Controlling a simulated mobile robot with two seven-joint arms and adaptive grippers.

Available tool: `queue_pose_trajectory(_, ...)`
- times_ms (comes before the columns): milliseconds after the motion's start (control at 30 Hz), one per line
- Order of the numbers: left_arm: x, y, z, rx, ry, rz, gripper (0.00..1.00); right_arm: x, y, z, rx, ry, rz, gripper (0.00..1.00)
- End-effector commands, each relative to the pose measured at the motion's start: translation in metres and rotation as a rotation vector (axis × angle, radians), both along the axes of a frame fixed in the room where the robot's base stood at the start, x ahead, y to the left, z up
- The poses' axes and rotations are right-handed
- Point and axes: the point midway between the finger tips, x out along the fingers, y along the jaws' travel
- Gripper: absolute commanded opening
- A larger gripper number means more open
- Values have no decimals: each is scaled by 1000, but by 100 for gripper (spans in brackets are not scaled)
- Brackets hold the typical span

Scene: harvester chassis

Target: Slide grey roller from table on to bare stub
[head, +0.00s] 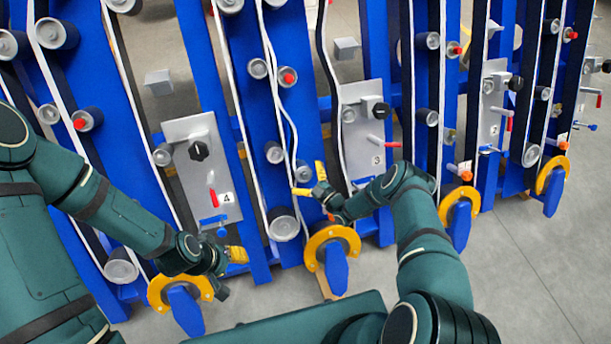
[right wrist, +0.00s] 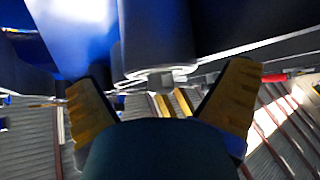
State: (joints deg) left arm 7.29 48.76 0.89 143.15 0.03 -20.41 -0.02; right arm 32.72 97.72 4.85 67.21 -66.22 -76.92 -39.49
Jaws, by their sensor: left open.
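Several grey rollers sit on the blue frames; one small roller (head: 303,170) is close to my right gripper (head: 310,182). That gripper's yellow fingers are spread in front of the frame by the 3 panel. In the right wrist view a grey cylinder (right wrist: 158,35) with a nut-like end lies beyond and between the spread fingers; I cannot tell if they touch it. My left gripper (head: 232,272) is open and seems empty, low in front of the frame by the 4 panel. I cannot make out a table with a loose roller, or say which stub is bare.
Blue frames with white belts stand across the view. The 4 panel (head: 200,170) and 3 panel (head: 365,130) carry black knobs and red handles. Yellow rings (head: 331,240) with blue levers stick out low in front. Grey floor (head: 510,270) is free at the right.

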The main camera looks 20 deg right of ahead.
Motion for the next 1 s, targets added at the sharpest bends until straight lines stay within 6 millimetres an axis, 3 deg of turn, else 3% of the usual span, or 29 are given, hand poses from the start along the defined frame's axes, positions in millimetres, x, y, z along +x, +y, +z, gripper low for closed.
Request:
queue_pose_trajectory(333,0,0,0,0,0,0,47,-12,-7,-3,-2,3,0,100)
queue_pose_trajectory(800,0,0,0,0,0,0,47,-86,-50,-14,-2,1,0,100)
queue_pose_trajectory(1000,0,0,0,0,0,0,47,-101,-58,-16,0,1,-1,100)
